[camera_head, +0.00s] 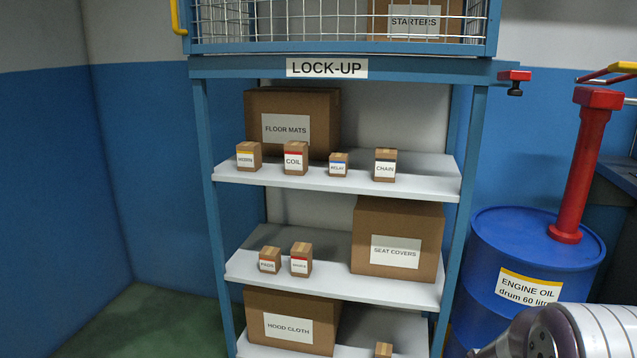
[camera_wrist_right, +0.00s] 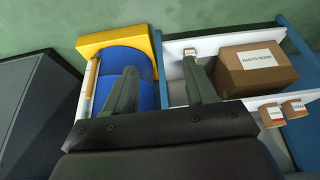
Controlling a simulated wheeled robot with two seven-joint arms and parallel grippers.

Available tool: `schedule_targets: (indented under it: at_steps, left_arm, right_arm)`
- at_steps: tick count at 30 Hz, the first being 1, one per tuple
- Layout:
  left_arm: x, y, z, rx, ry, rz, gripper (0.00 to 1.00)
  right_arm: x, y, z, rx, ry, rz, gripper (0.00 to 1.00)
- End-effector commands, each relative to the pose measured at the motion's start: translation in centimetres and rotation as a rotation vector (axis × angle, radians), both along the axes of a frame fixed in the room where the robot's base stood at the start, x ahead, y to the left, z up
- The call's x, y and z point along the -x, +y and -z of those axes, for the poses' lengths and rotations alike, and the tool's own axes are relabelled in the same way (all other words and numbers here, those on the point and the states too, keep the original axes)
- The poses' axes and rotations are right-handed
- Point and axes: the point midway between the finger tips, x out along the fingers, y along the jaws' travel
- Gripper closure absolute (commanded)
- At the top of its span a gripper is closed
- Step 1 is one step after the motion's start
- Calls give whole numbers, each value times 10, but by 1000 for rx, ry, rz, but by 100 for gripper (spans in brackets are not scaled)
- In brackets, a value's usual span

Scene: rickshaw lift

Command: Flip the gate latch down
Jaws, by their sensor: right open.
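The wire-mesh gate (camera_head: 235,22) closes the top cage of the blue LOCK-UP rack, with a yellow handle (camera_head: 177,17) at its left end. A small red piece with a dark lower part (camera_head: 514,78) sticks out at the rack's upper right corner; it looks like the latch, but its exact position is hard to tell. My right gripper (camera_wrist_right: 160,88) shows in the right wrist view, its two dark fingers apart with nothing held between them. It points down past the blue drum and lower shelves, and no latch shows there. My left gripper is not in view.
A blue engine oil drum (camera_head: 530,255) with a red pump (camera_head: 586,160) stands right of the rack. Boxes fill the white shelves, including seat covers (camera_head: 398,240) and floor mats (camera_head: 292,120). Green floor (camera_head: 140,325) is clear at lower left.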

Motion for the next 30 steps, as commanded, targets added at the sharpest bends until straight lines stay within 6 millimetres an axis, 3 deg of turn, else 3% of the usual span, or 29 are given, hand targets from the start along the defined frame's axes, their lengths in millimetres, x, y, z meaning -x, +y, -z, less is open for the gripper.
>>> schedule_targets:
  at_steps: [3, 7, 9, 10, 11, 12, 17, 20, 27, 30]
  left_arm:
    - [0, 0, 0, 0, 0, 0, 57]
    - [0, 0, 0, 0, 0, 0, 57]
    - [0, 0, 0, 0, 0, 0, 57]
    - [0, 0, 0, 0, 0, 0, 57]
    - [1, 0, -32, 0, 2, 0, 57]
    - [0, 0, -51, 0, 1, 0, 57]
    - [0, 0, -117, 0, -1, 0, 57]
    - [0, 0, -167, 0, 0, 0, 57]
    - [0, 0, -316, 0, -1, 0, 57]
    - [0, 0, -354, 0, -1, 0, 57]
  right_arm:
    - [72, 30, 3, -30, 192, -55, 44]
    - [144, 56, -2, -44, 341, -119, 44]
    - [169, 75, -18, -29, 316, -192, 44]
    - [159, 86, -29, -18, 266, -240, 44]
    - [160, 83, -57, -21, 281, -225, 44]
    - [160, 81, -75, -23, 286, -219, 44]
    - [160, 81, -140, -23, 287, -216, 44]
    - [160, 80, -190, -23, 287, -216, 44]
    - [160, 80, -338, -24, 287, -215, 44]
    - [160, 80, -377, -24, 288, -215, 44]
